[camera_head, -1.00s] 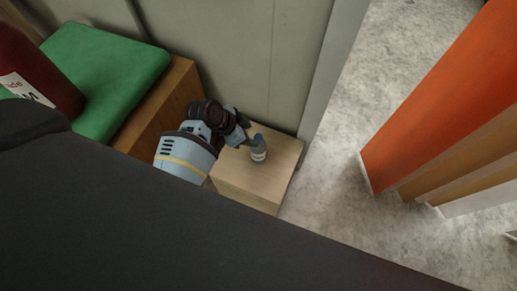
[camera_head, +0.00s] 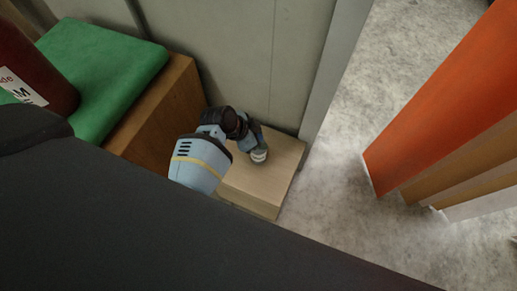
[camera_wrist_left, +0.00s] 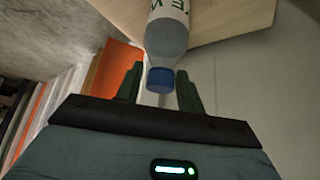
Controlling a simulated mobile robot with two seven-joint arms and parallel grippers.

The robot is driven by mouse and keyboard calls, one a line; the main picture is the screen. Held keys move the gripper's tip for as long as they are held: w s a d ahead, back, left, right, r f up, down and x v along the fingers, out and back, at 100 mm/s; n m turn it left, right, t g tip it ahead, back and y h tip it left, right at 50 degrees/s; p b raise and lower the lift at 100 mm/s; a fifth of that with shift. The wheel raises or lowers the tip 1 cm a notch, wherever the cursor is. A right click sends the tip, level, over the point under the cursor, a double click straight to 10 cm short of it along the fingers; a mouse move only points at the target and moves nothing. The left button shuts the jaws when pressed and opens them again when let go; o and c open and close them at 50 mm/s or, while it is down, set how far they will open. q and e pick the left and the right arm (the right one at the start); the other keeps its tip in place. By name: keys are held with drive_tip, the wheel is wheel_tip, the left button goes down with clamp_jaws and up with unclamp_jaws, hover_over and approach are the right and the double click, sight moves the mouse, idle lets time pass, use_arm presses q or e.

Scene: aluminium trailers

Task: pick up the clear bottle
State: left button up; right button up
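The clear bottle (camera_head: 259,156) stands on a small light wooden box (camera_head: 265,182), and its upper part is hidden by my left gripper (camera_head: 252,138). In the left wrist view the bottle (camera_wrist_left: 167,38) has a blue cap and a white label with green letters. My left gripper (camera_wrist_left: 159,85) is open there, with the cap between its two dark fingers and gaps visible on both sides. My right gripper is not in view.
A brown wooden bench (camera_head: 165,110) with a green cushion (camera_head: 105,70) stands left of the box, with a dark red object (camera_head: 35,65) on it. A grey wall (camera_head: 240,60) is close behind. Orange panels (camera_head: 440,105) stand at the right. Grey floor (camera_head: 335,215) is free between.

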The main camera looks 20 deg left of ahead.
use_arm(q)
clamp_jaws()
